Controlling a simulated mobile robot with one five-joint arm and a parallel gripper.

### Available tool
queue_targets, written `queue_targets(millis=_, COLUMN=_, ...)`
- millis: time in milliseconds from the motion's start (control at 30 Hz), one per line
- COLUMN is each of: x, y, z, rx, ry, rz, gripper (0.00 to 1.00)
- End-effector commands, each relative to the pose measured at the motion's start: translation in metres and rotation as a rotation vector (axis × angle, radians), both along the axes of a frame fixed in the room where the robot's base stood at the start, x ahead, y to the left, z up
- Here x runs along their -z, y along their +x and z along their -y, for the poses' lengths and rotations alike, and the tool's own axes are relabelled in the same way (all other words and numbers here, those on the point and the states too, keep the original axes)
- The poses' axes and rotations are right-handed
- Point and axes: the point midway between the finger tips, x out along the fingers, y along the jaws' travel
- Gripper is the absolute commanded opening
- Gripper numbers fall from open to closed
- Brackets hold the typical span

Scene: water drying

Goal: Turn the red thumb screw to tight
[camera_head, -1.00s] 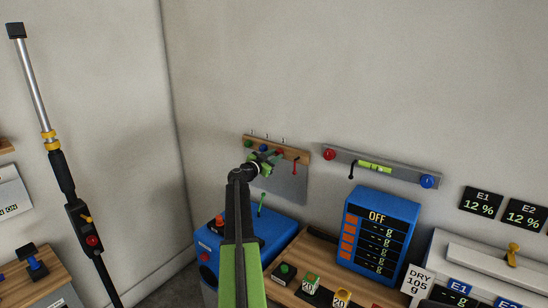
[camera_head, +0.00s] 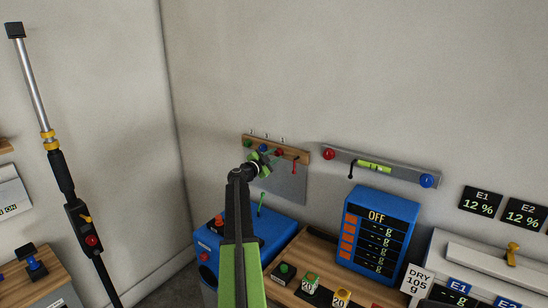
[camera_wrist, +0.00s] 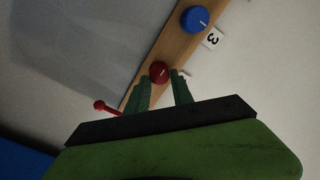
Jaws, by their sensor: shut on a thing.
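The red thumb screw (camera_wrist: 159,72) is a round red knob with a pale line on its face, set on a wooden strip (camera_wrist: 176,45). In the wrist view it sits between the two green fingertips of my gripper (camera_wrist: 162,77), which is shut on it. In the head view my gripper (camera_head: 269,156) reaches the wooden strip (camera_head: 300,156) on the wall, and the red screw (camera_head: 280,152) shows just right of the fingers. How tight the screw is cannot be told.
A blue knob (camera_wrist: 195,19) is on the same strip, beside a "3" label (camera_wrist: 213,39). A red-tipped lever (camera_wrist: 105,107) is close to the fingers. A grey plate (camera_head: 289,184) hangs below. A rail with a green level (camera_head: 374,167) is to the right.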

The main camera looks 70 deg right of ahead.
Motion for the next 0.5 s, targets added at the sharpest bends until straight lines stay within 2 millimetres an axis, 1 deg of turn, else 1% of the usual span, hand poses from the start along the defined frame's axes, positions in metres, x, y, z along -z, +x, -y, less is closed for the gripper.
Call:
queue_targets(millis=267, x=-0.0001, y=0.0017, z=0.0, rx=-0.004, ry=0.0, rz=-0.001, gripper=0.0)
queue_targets(millis=300, x=-0.0001, y=0.0017, z=0.0, rx=-0.004, ry=0.0, rz=-0.001, gripper=0.31)
queue_targets(millis=433, x=-0.0001, y=0.0012, z=0.0, rx=-0.003, ry=0.0, rz=-0.001, gripper=0.48)
queue_targets(millis=467, x=-0.0001, y=0.0011, z=0.0001, rx=-0.003, ry=0.0, rz=-0.001, gripper=0.5)
queue_targets(millis=500, x=0.0, y=0.0009, z=0.0, rx=-0.001, ry=0.0, rz=-0.001, gripper=0.5)
